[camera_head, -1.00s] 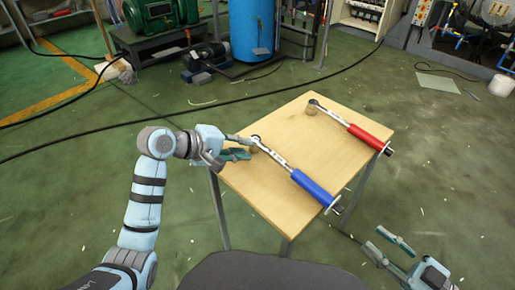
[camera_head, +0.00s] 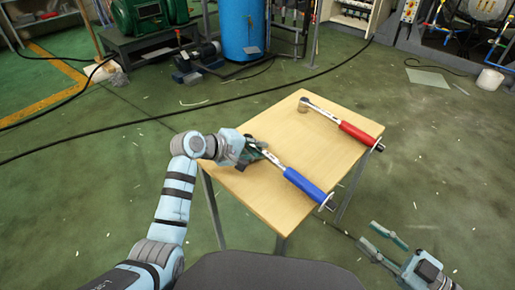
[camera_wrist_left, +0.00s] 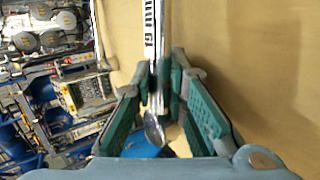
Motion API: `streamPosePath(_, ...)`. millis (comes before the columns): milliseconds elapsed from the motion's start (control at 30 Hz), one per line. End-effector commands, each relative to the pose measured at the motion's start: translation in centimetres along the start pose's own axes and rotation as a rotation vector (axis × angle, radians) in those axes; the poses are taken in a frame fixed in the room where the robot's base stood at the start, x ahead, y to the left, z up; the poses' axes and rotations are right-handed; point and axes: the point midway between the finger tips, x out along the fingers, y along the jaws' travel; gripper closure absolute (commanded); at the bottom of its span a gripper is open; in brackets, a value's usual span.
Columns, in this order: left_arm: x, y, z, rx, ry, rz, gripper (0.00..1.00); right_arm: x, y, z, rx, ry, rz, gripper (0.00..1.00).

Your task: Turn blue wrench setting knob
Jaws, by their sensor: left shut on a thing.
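The blue wrench (camera_head: 304,185) lies across the wooden table, its blue handle toward the front right edge. A dark disc and pin, seemingly the setting knob (camera_head: 327,203), sits at the handle's end. My left gripper (camera_head: 257,153) is shut on the wrench's metal shaft near its head. In the left wrist view the green finger pads (camera_wrist_left: 160,78) stand either side of the shaft (camera_wrist_left: 150,45). The wrench head is largely hidden by the gripper in the head view. My right gripper (camera_head: 384,237) is open and empty, off the table at the lower right.
Bare table lies between the wrenches. A black cable (camera_head: 130,122) runs over the green floor behind.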

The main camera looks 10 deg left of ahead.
Motion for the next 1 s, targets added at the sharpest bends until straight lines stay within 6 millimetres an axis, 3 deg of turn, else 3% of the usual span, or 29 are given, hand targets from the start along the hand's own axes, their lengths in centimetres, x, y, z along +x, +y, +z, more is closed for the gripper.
streamPosePath(100,0.0,0.0,0.0,0.0,0.0,0.001,1.0,0.0,0.0,0.0,0.0,0.0,0.0,0.67)
streamPosePath(133,0.0,0.0,0.0,0.0,0.0,0.001,0.9,0.0,0.0,0.0,0.0,0.0,0.0,0.67)
streamPosePath(200,0.0,0.0,0.0,0.0,0.0,0.001,1.0,0.0,0.0,0.0,0.0,0.0,0.0,0.67)
streamPosePath(467,0.0,0.0,0.0,0.0,0.001,0.001,1.0,0.0,0.0,0.0,0.0,0.0,0.0,0.67)
streamPosePath(500,0.0,0.0,0.0,0.0,0.001,0.001,1.0,0.0,0.0,0.0,0.0,0.0,0.0,0.6)
streamPosePath(700,0.0,0.1,0.0,0.0,0.001,0.001,1.0,-0.1,-0.1,0.1,0.002,-0.003,-0.001,0.6)
streamPosePath(800,0.0,0.1,0.0,0.0,0.001,0.001,1.0,-1.9,-1.4,0.8,0.009,-0.056,-0.028,0.6)
streamPosePath(900,0.0,0.1,0.0,-0.001,0.001,0.001,1.0,-3.1,-2.0,-0.1,-0.203,-0.096,-0.039,0.6)
streamPosePath(1000,0.0,0.1,0.0,0.0,0.0,0.001,1.0,-2.9,-1.3,-1.2,-0.453,-0.101,-0.017,0.6)
